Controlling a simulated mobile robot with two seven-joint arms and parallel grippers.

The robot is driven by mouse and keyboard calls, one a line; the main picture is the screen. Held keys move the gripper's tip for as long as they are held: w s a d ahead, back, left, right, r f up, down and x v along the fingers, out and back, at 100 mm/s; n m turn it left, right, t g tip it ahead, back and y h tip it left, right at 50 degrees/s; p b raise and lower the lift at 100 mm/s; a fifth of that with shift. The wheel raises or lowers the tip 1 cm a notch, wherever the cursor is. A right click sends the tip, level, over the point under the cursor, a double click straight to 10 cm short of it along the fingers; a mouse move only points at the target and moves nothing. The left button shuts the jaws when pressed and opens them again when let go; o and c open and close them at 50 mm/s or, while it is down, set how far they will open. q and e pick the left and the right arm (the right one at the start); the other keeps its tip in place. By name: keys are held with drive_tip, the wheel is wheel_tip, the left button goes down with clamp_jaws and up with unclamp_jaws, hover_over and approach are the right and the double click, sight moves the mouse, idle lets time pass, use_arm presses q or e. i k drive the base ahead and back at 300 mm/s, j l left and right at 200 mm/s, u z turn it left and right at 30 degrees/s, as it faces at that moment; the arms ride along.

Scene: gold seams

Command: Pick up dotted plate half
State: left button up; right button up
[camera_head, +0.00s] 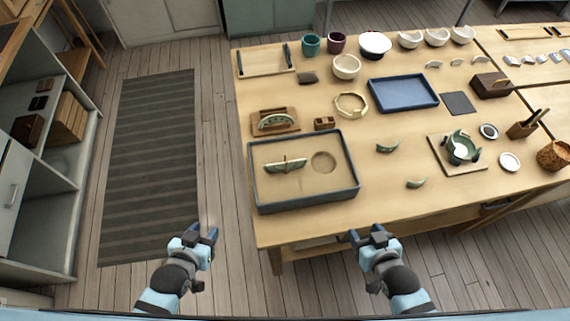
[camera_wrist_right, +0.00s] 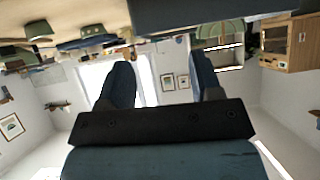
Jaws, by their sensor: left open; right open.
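A green and white plate half (camera_head: 276,121) stands on a wooden holder (camera_head: 262,130) behind the grey-rimmed tray (camera_head: 253,180). Another green-edged half piece (camera_head: 285,166) stands in a small stand inside that tray. The markings are too small to tell for sure which one is dotted. My left gripper (camera_head: 205,234) is open and empty over the floor, left of the table's front corner. My right gripper (camera_head: 366,235) is open and empty just off the table's front edge, to the right of the tray. Its spread fingers show in the right wrist view (camera_wrist_right: 162,80).
A green broken vessel (camera_head: 462,148) sits on a square board, with green shards (camera_head: 387,147) left of it. A blue tray (camera_head: 403,94), a gold-seamed ring (camera_head: 351,105) and several bowls stand farther back. A small wooden block (camera_head: 324,123) is beside the holder. The table's front right is mostly bare.

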sight(272, 119)
drive_tip(key=k+j+z, duration=0.1)
drive_tip(key=j, duration=0.2)
drive_tip(key=k+j+z, duration=0.1)
drive_tip(key=j+z, duration=0.2)
drive_tip(key=j, duration=0.4)
drive_tip(key=k+j+z, duration=0.2)
drive_tip(key=j, duration=0.35)
drive_tip(key=i+j+z, duration=0.1)
drive_tip(key=j, duration=0.25)
drive_tip(key=i+j+z, duration=0.25)
drive_tip(key=j, duration=0.45)
drive_tip(key=i+j+z, duration=0.1)
drive_tip(key=i, duration=0.3)
drive_tip(key=i+j+z, duration=0.1)
drive_tip(key=i+j, duration=0.25)
